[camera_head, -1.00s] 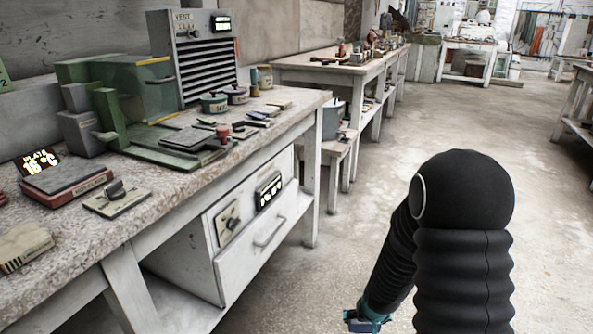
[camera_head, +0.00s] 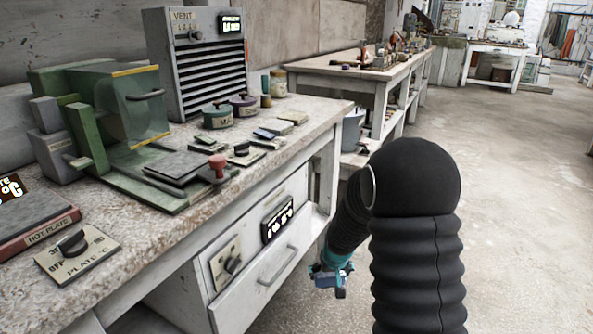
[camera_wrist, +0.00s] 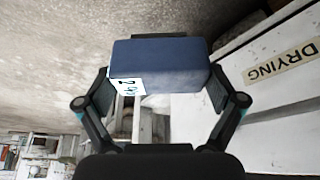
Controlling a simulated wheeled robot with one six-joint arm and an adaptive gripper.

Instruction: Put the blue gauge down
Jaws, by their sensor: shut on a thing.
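The blue gauge (camera_wrist: 170,62) is a dark blue block with a white number label on its end. In the wrist view it sits between the two fingers of my gripper (camera_wrist: 160,88), which is shut on it. In the head view my gripper (camera_head: 332,272) hangs low in front of the bench drawers, below the bench top (camera_head: 150,255). The gauge is small there and partly hidden by the fingers.
On the bench are a hot plate (camera_head: 35,222), a plate dial panel (camera_head: 78,252), a green-framed glass chamber (camera_head: 125,105), a grey vent unit (camera_head: 200,65) and several lidded pots. A drawer front labelled DRYING (camera_wrist: 265,90) is close beside the gauge. Open floor lies right.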

